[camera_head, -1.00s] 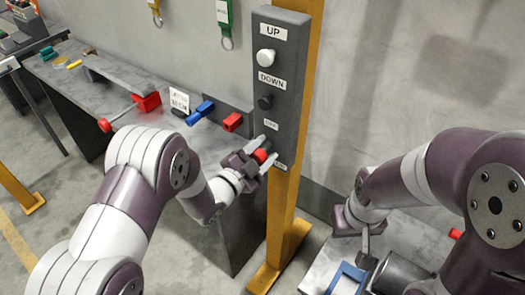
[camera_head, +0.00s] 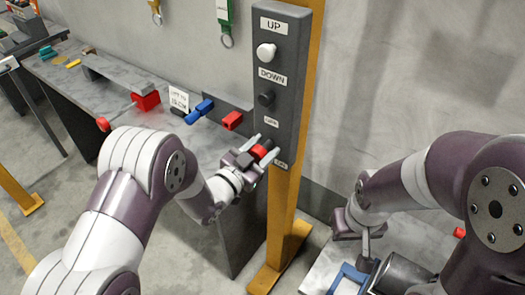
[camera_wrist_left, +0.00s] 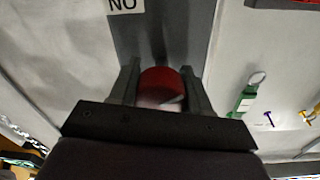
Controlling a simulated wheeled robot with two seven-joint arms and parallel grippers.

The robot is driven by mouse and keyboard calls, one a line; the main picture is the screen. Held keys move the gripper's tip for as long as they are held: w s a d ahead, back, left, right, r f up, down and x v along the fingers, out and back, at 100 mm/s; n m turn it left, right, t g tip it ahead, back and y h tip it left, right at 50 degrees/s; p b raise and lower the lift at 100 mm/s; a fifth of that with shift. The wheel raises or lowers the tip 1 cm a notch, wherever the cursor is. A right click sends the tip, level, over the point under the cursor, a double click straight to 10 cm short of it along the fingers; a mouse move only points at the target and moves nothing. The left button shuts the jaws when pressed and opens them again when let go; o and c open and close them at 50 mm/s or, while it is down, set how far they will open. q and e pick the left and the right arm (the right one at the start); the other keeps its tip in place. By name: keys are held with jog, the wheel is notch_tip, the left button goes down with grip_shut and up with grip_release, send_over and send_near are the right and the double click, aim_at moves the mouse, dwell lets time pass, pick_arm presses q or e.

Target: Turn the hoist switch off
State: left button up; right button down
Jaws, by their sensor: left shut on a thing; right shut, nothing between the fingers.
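A tall dark control panel (camera_head: 286,95) with white UP and DOWN labels is fixed to a yellow post. A red switch knob (camera_head: 259,152) sits low on the panel, between a small upper label (camera_head: 270,121) that is hard to read and a lower label (camera_head: 281,163). My left gripper (camera_head: 262,153) is shut on the red knob, which also shows in the left wrist view (camera_wrist_left: 160,85) between the fingers. In that view the ON label (camera_wrist_left: 125,4) appears upside down. My right gripper (camera_head: 366,243) is shut and empty, low at the right, away from the panel.
A white button (camera_head: 266,51) and a black button (camera_head: 265,99) are higher on the panel. A grey bench (camera_head: 70,82) at left carries a red-handled lever (camera_head: 120,113). A blue frame (camera_head: 349,278) lies below my right gripper. The wall right of the post is clear.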

pick_arm(q)
jog(key=n, duration=0.5)
jog(key=shift+n+b, duration=0.3)
jog(key=shift+b, duration=0.05)
jog(key=n, duration=0.6)
jog(key=shift+a, duration=0.1)
jog(key=shift+w+n+t, duration=0.1)
jog(key=shift+n+t, duration=0.2)
jog(key=o, duration=1)
jog(key=b+v, duration=0.1)
jog(key=v, duration=1.1)
jog(key=shift+s+a+r, duration=0.1)
jog(key=shift+s+a, duration=0.05)
jog(key=shift+s, duration=0.25)
